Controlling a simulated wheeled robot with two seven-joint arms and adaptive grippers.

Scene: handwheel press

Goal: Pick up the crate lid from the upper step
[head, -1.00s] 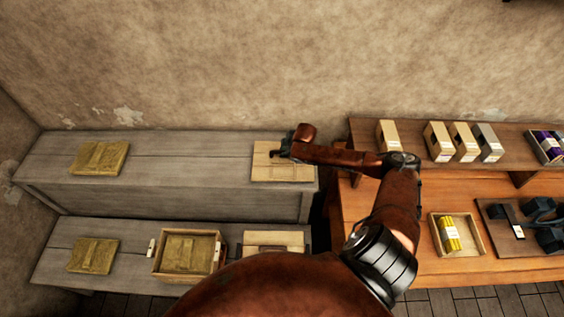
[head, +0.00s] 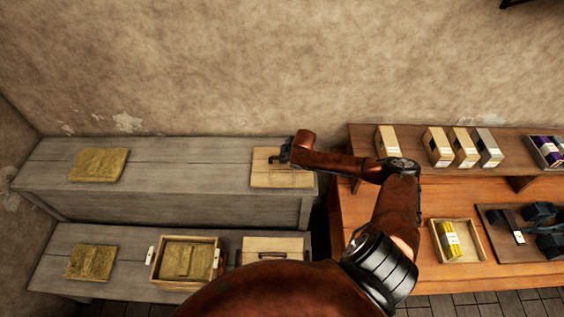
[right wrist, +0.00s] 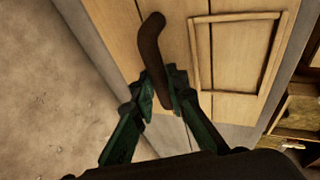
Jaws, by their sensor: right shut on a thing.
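The crate lid (head: 262,181) is a pale wooden panel lying on the right end of the grey upper step (head: 180,165). In the right wrist view the lid (right wrist: 205,60) has a dark bar handle (right wrist: 150,45) and a raised rectangular frame. My right gripper (right wrist: 160,88) has its green fingers closed on the near end of that handle. In the head view the right gripper (head: 284,153) is small and partly hides the lid. The lid appears to rest on the step. My left gripper is not in view.
Straw-coloured pads (head: 98,165) lie on both steps at left. An orange bench (head: 400,255) with boxes stands at right. The wall is behind. The upper step's middle is clear.

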